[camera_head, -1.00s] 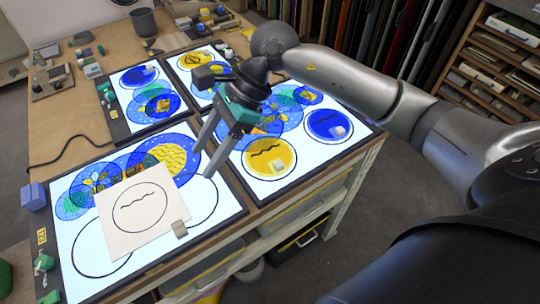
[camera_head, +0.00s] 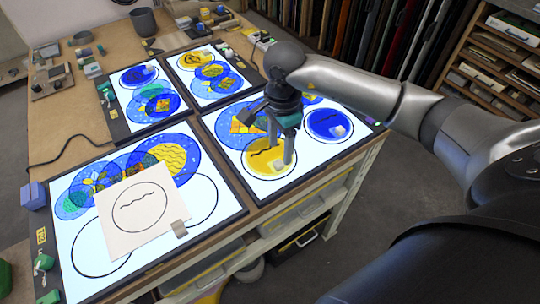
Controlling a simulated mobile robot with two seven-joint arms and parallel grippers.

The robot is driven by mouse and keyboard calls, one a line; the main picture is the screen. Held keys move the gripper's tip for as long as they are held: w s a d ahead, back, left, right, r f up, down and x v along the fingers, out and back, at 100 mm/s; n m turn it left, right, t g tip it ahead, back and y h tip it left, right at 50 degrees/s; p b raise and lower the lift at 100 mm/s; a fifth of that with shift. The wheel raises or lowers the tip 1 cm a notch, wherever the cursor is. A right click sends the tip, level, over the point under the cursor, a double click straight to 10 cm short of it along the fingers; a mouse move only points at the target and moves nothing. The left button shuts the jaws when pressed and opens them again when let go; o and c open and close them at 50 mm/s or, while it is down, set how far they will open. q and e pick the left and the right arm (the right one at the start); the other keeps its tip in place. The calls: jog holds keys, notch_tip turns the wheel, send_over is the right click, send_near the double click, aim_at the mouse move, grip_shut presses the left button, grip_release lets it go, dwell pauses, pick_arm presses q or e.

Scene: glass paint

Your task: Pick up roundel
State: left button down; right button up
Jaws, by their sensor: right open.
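A yellow glass roundel (camera_head: 257,164) with a dark wavy line lies flat on the front right light panel (camera_head: 318,152). A small pale block (camera_head: 279,166) sits on its right part. A blue roundel (camera_head: 322,122) with a similar pale block (camera_head: 338,130) lies to its right. My right gripper (camera_head: 281,155) is open and points down over the yellow roundel, its fingers by the pale block. I cannot tell whether the fingers touch the block. The gripper partly hides the roundel's upper right. My left gripper is out of view.
A white sheet (camera_head: 120,222) with a circle and wavy line lies on the front left panel, with a grey block (camera_head: 179,228) at its edge. Two more panels with coloured glass lie behind. A grey cup (camera_head: 143,21) stands at the back.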

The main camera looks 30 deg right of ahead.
aim_at(279, 163)
jog(key=shift+w+f, duration=0.2)
jog(key=shift+f, duration=2.75)
grip_shut()
